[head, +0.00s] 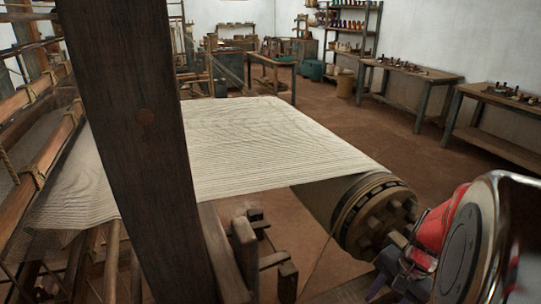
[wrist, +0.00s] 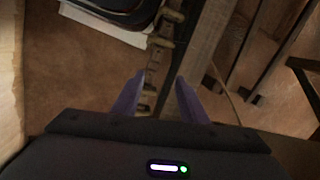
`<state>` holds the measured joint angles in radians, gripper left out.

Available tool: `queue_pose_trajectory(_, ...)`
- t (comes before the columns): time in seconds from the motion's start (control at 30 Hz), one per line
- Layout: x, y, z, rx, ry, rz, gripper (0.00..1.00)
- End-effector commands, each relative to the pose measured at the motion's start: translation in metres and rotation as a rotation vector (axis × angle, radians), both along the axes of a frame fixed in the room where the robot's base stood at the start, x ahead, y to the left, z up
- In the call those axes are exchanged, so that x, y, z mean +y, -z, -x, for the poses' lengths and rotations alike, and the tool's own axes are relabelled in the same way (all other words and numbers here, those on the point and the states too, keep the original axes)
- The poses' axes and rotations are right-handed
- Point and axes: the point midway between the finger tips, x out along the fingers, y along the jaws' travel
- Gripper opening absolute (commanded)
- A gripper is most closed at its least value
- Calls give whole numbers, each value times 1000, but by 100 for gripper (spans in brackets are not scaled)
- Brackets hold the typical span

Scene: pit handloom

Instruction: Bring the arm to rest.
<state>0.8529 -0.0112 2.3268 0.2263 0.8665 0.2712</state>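My gripper (wrist: 157,97) shows in the wrist view as two purple fingers standing apart, with nothing seen held between them. In the head view my gripper (head: 395,275) is at the lower right, partly hidden by my own arm. It is close below and right of the cloth roller's wooden end (head: 380,215); I cannot tell whether they touch. In the wrist view a brown toothed piece and a wooden beam (wrist: 203,40) lie beyond the fingers.
The pale striped cloth (head: 265,140) stretches from the loom to the roller. A dark wooden post (head: 135,150) stands at the left, hiding part of the loom. Benches (head: 408,72) and shelves line the far wall. The brown floor (head: 400,135) between is open.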

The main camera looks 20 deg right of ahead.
Motion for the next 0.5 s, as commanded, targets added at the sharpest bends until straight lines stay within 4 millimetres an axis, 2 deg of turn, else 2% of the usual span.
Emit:
queue_pose_trajectory(0.2, 40, -33, -11, -38, -305, 112, 39)
queue_pose_trajectory(0.5, 96, -72, -18, -99, -663, 257, 39)
